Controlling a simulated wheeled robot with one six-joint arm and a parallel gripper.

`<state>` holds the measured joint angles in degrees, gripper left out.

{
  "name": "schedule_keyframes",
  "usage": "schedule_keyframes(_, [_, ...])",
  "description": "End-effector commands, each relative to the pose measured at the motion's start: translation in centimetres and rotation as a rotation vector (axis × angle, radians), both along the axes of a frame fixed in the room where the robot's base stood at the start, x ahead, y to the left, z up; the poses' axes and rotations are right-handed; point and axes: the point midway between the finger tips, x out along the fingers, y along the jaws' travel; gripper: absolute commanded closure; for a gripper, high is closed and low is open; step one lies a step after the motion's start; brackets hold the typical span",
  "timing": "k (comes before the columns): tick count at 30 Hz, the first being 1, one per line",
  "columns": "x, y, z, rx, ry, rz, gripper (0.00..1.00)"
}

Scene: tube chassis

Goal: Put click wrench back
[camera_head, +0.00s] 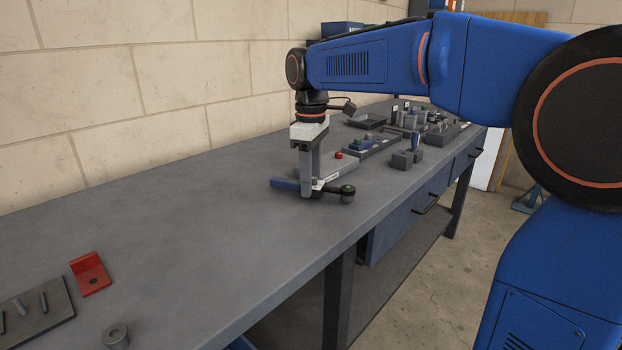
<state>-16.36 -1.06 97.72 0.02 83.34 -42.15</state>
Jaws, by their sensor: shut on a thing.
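The click wrench (284,184) has a blue handle pointing left and a dark round head on its right end. My gripper (308,188) points straight down and is shut on the wrench's middle, between handle and head. The wrench lies level, at or just above the grey bench top; I cannot tell whether it touches. The fingers hide part of its shaft.
Behind the wrench are a small tray with a red block (338,156), dark blocks (402,160) and several tools and fixtures. A red bracket (90,273), pinned plate (40,312) and metal ring (116,336) sit near left. The bench top (200,220) between is clear.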

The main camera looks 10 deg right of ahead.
Motion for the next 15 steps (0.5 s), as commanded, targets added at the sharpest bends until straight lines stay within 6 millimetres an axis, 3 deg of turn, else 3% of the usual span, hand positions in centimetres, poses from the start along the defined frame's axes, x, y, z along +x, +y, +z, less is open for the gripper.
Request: schedule_keyframes(15, [0.01,0.00,-0.71,0.000,0.000,0.000,0.96])
